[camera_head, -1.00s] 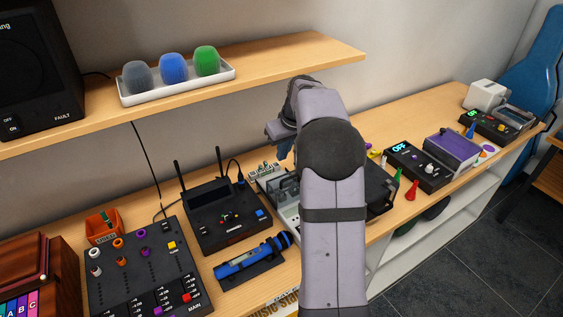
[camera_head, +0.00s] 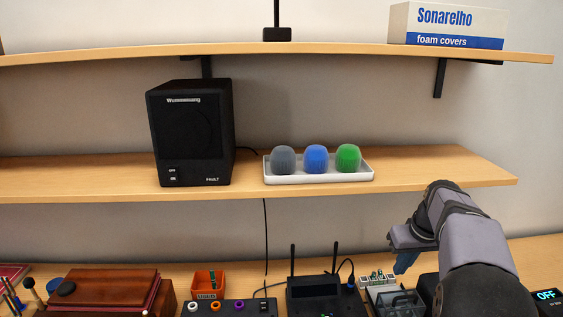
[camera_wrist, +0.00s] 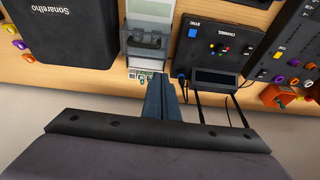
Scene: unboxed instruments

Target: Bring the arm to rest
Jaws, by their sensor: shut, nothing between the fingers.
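My arm rises at the lower right of the head view, bent at its elbow. My gripper (camera_head: 404,262) points down over the desk, just right of the black receiver with two antennas (camera_head: 325,295). In the wrist view my gripper (camera_wrist: 158,80) is shut, its blue-grey fingers together with nothing between them. The fingertips are beside a small grey case (camera_wrist: 148,38), which also shows partly in the head view (camera_head: 397,302). I cannot tell how much height separates the fingertips from the desk.
A shelf (camera_head: 440,178) above the desk carries a black speaker (camera_head: 190,135) and a white tray (camera_head: 320,179) with grey, blue and green foam covers. A higher shelf holds a white-and-blue box (camera_head: 446,25). An orange bin (camera_head: 208,283) and a brown wooden box (camera_head: 105,291) stand left.

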